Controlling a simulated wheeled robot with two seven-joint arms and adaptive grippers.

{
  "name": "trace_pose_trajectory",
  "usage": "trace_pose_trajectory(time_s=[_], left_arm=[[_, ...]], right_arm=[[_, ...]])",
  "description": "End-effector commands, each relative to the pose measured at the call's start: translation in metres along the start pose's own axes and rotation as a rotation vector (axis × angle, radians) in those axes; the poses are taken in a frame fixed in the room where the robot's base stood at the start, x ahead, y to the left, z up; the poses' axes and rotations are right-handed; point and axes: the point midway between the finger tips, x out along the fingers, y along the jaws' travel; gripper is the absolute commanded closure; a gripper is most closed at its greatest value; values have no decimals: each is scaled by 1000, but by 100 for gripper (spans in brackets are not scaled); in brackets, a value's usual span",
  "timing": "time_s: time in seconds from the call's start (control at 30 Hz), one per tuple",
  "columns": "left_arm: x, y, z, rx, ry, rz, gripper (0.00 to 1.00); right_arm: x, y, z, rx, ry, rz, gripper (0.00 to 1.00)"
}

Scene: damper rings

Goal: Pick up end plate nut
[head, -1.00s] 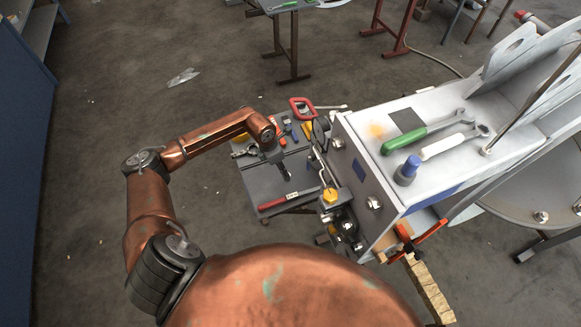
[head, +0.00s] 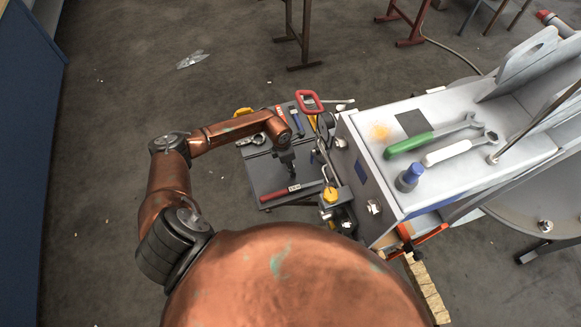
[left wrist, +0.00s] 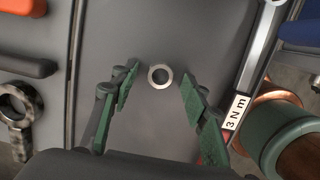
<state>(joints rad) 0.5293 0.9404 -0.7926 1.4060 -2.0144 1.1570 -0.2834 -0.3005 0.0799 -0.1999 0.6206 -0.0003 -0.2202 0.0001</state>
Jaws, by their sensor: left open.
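The end plate nut, a small silver ring (left wrist: 160,76), lies flat on the grey surface of the tool table (left wrist: 150,30) in the left wrist view. My left gripper (left wrist: 156,83) is open, with its green-padded fingers on either side of the nut's place in the picture. The nut appears clear of both pads, and nothing is held. In the head view, my left gripper (head: 291,172) points down over the tool table (head: 262,172). The nut cannot be made out there. My right gripper is not in view.
A red-handled torque wrench (head: 292,190) lies near the table's front edge; its "3 Nm" label (left wrist: 237,111) shows right of the nut. A ring spanner (left wrist: 17,108) lies left. The large grey housing (head: 372,165) stands right of the table, with wrenches and a blue-capped item on top.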

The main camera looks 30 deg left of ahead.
Motion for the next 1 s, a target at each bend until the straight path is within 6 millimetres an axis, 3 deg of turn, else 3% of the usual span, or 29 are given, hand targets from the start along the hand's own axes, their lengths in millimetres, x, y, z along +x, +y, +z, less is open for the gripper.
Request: trace_pose_trajectory(time_s=[0.17, 0.77, 1.0], left_arm=[[0, 0, 1, 2, -1, 0, 58], [0, 0, 2, 2, -1, 0, 99], [0, 0, 2, 2, -1, 0, 100]], right_arm=[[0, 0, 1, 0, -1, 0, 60], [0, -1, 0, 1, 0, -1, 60], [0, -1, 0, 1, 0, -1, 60]])
